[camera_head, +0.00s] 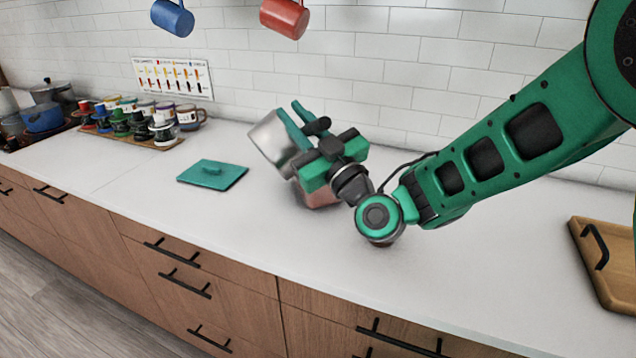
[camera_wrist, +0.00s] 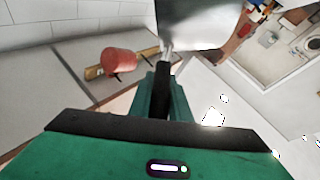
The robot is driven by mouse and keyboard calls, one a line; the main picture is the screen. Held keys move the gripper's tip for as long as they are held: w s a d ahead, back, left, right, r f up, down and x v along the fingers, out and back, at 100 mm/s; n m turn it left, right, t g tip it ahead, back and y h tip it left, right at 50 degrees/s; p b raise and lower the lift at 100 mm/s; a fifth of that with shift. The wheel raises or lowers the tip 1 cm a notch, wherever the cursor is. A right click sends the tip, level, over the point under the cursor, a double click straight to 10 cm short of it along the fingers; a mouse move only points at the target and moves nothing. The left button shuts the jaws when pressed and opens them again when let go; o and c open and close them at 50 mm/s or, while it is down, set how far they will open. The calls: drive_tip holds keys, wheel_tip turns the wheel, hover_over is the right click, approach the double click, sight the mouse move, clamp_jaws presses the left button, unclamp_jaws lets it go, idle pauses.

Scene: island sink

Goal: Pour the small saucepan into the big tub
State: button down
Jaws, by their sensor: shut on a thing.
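The small silver saucepan (camera_head: 271,143) is tilted in the air above the white counter. My gripper (camera_head: 312,128) is shut on its handle. In the wrist view the saucepan (camera_wrist: 200,22) fills the top middle, and its handle (camera_wrist: 164,72) runs down between the fingers (camera_wrist: 161,92). A pinkish thing (camera_head: 322,196) is below my gripper, mostly hidden by it; I cannot tell if it is the big tub. The saucepan's contents are not visible.
A teal lid-like slab (camera_head: 212,174) lies on the counter to the left. Several jars and mugs stand on a wooden board (camera_head: 95,133) further left. A wooden tray (camera_head: 604,262) is at right. A blue mug (camera_head: 173,17) and a red mug (camera_head: 286,17) hang above.

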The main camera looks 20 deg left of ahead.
drive_tip(key=shift+w+d+r+m+t+p, duration=0.3)
drive_tip(key=shift+w+d+m+p, duration=0.25)
drive_tip(key=shift+m, duration=0.35)
drive_tip(key=shift+w+d+m+h, duration=0.15)
drive_tip(key=shift+w+m+h, duration=0.05)
drive_tip(key=shift+m+h, duration=0.1)
drive_tip(key=shift+w+d+r+m+t+p, duration=0.1)
drive_tip(key=shift+w+d+m+t+p, duration=0.1)
drive_tip(key=shift+w+m+t+p, duration=0.15)
drive_tip(key=shift+w+d+m, duration=0.25)
drive_tip(key=shift+m, duration=0.1)
drive_tip(key=shift+w+d, duration=0.1)
drive_tip(key=shift+w+d+f+m+t+h, duration=0.3)
drive_tip(key=shift+w+d+m, duration=0.15)
drive_tip(key=shift+w+m, duration=0.1)
drive_tip(key=shift+w+d+f+m+t+h, duration=0.2)
drive_tip(key=shift+w+d+m+t+h, duration=0.1)
drive_tip(key=shift+w+d+m, duration=0.2)
drive_tip(key=shift+w+d+m+t+h, duration=0.3)
drive_tip(key=shift+w+d+m, duration=0.2)
drive_tip(key=shift+m, duration=0.35)
